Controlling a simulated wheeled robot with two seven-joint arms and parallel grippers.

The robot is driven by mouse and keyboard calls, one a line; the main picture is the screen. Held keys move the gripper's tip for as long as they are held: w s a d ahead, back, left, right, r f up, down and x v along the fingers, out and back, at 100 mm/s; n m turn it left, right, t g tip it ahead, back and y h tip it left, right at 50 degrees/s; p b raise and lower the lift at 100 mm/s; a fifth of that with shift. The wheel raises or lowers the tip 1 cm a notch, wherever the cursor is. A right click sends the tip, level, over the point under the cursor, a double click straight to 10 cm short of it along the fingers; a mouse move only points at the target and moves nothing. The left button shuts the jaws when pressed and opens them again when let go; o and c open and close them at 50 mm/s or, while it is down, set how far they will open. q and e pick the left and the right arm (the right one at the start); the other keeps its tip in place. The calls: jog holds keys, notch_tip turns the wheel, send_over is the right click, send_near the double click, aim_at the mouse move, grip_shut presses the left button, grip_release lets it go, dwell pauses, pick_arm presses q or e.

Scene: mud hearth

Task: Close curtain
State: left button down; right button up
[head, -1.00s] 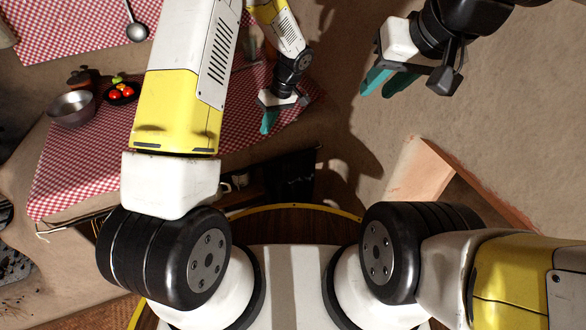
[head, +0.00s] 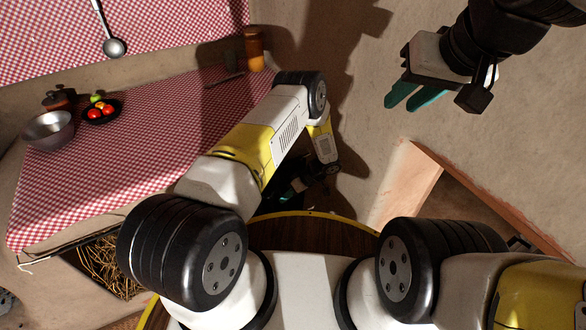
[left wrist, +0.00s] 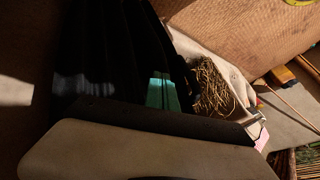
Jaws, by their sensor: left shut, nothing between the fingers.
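The curtain (left wrist: 95,45) is dark, nearly black cloth hanging in folds in the left wrist view. In the head view it is mostly lost in shadow and behind my left arm. My left gripper (head: 286,194) is low, beside the counter's right end. Its teal fingers also show in the left wrist view (left wrist: 163,92), close to the dark folds; I cannot tell whether they touch. It is shut and empty. My right gripper (head: 402,102) is held high at the upper right, its teal fingers apart and empty, far from the curtain.
The counter with a red checked cloth (head: 150,125) holds a metal bowl (head: 48,131), a plate of tomatoes (head: 101,111) and a jar (head: 255,48). Straw (head: 103,262) fills the opening below.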

pick_arm(q)
jog(key=s+a+f, duration=0.3)
jog(key=a+f, duration=0.1)
jog(key=a, duration=0.1)
jog(key=shift+a, duration=0.4)
jog(key=shift+s, duration=0.1)
